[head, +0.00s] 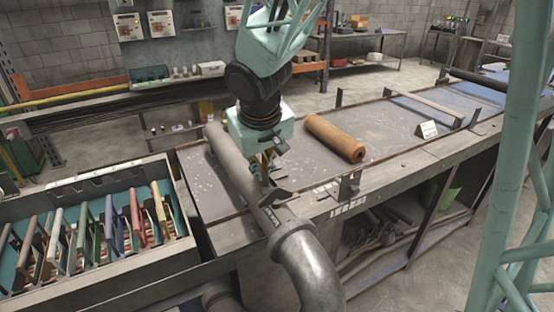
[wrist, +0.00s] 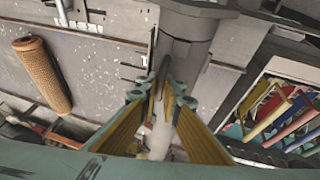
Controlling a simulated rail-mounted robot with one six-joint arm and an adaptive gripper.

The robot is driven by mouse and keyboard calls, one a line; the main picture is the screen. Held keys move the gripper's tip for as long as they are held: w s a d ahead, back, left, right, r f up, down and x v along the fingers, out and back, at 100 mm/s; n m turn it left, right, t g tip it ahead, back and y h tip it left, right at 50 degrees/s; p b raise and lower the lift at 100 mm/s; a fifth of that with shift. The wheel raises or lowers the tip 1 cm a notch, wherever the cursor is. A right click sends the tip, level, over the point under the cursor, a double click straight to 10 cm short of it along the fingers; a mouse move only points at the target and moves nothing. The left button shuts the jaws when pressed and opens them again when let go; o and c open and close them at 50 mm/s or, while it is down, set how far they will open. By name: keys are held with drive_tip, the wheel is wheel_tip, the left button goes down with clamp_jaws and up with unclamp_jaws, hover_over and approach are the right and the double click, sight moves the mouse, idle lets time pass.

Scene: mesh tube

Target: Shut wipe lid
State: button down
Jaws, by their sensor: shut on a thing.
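My gripper (head: 266,178) points down over the grey pipe (head: 233,160) along the near-left end of the workbench. In the wrist view its yellow fingers (wrist: 161,88) come together on a thin dark-grey piece (wrist: 164,68), seen nearly edge-on. This looks like the wipe lid, but the fingers hide much of it. In the head view a dark flat flap (head: 276,197) sticks out just below the fingertips, above the pipe. I cannot tell how far the lid is from closed. The orange-brown mesh tube (head: 334,138) lies on the bench, apart from the gripper.
The grey workbench (head: 390,128) has free room right of the mesh tube, with upright metal brackets (head: 349,188) along its front edge. A grey elbow pipe (head: 318,270) bends down in front. A crate (head: 62,182) of coloured-handled tools stands at left.

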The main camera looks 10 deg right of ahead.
drive_tip(key=shift+a+r, duration=0.1)
drive_tip(key=shift+r, duration=0.1)
drive_tip(key=c, duration=2.8)
unclamp_jaws()
drive_tip(key=shift+f, duration=0.1)
drive_tip(key=shift+v, duration=5.95)
drive_tip(key=shift+d, duration=0.25)
